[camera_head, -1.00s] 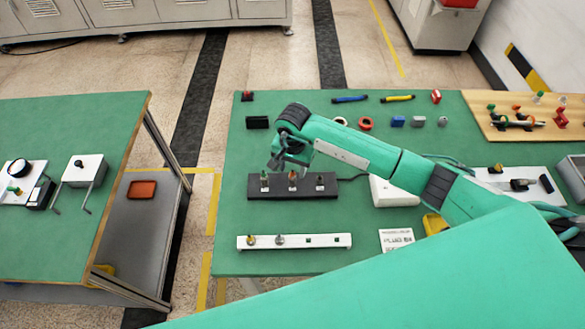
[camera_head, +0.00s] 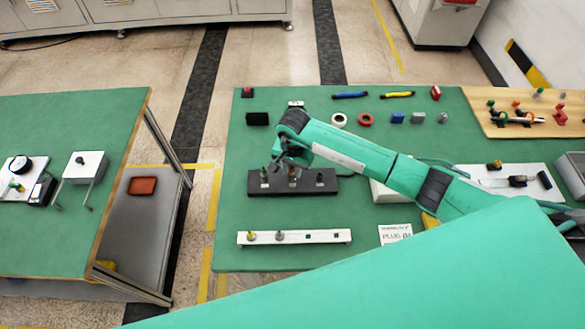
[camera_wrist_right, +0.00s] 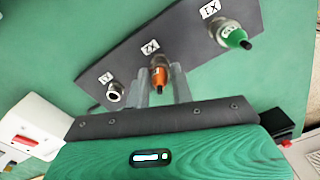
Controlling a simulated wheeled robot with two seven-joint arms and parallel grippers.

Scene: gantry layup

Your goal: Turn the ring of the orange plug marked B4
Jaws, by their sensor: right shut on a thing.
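The orange plug (camera_wrist_right: 158,75) stands in the middle socket of the black connector bar (camera_wrist_right: 200,40); the label beside it appears to read X2. No B4 marking is legible on the plug. My right gripper (camera_wrist_right: 163,82) is shut on the orange plug, with one finger on each side of it. In the head view the right gripper (camera_head: 284,164) is over the bar (camera_head: 325,187), close to the orange plug (camera_head: 292,179). A card (camera_head: 396,235) at the table front reads roughly "PLUG B4". My left gripper is not in view.
A green plug (camera_wrist_right: 235,38) stands in one end socket; the other end socket (camera_wrist_right: 114,92) looks bare metal. A white strip (camera_head: 325,238) with several sockets lies in front of the bar. Tools and small blocks line the back. Green tabletop is clear between bar and strip.

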